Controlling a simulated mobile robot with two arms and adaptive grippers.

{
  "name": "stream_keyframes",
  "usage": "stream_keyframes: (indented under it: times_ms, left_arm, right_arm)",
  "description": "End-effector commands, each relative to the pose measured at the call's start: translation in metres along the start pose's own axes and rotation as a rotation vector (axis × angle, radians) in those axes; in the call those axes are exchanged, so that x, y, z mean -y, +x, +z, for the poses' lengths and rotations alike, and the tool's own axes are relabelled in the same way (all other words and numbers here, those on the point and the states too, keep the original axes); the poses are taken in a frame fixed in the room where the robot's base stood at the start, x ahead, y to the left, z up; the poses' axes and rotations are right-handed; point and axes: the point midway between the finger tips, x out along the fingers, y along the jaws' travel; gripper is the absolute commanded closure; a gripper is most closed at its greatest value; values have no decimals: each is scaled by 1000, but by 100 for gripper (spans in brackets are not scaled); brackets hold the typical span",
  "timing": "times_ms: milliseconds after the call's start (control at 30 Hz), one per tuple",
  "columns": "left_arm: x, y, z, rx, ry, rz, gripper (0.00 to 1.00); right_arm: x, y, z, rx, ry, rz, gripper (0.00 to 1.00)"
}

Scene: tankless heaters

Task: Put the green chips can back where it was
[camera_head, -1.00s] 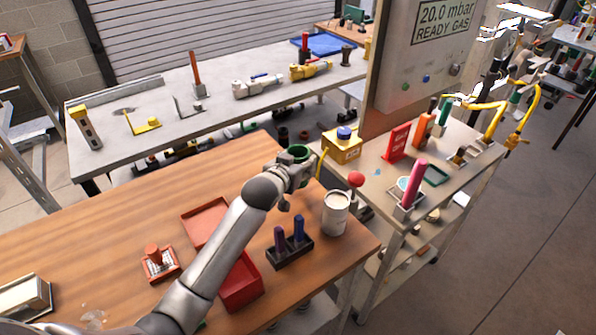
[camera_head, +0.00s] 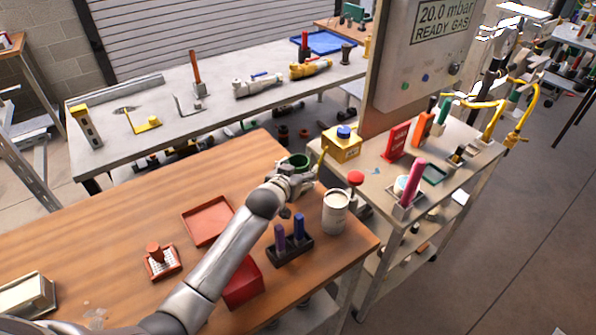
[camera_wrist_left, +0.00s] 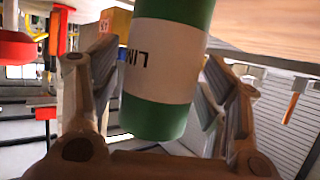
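The green chips can has a white label with dark letters that looks upside down in the left wrist view (camera_wrist_left: 165,100). In the head view only its green rim (camera_head: 300,160) shows above my left gripper (camera_head: 303,173), near the far right corner of the wooden table (camera_head: 120,225). My left gripper's fingers stand on both sides of the can and look shut on it. The gripper hides the can's lower part in the head view, so I cannot tell whether it touches the table. My right gripper is not in view.
A white can (camera_head: 335,213) and a black holder with purple and blue sticks (camera_head: 290,248) stand right of my left arm. A yellow box (camera_head: 341,148) sits on the neighbouring cart. Red trays (camera_head: 207,222) lie beside the arm. The table's left part is mostly clear.

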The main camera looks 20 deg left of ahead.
Motion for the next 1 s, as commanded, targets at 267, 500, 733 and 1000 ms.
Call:
stream_keyframes:
  times_ms: [267, 500, 733, 1000]
  left_arm:
    - [0, 0, 0, 0, 0, 0, 27]
    - [0, -12, -2, 0, 0, 0, 27]
    - [0, -42, -2, -1, 0, 0, 27]
    - [0, -69, -2, 0, 0, -1, 27]
  right_arm:
    - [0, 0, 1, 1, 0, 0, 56]
    - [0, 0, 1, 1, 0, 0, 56]
    - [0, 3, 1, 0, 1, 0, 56]
    - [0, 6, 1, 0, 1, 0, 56]
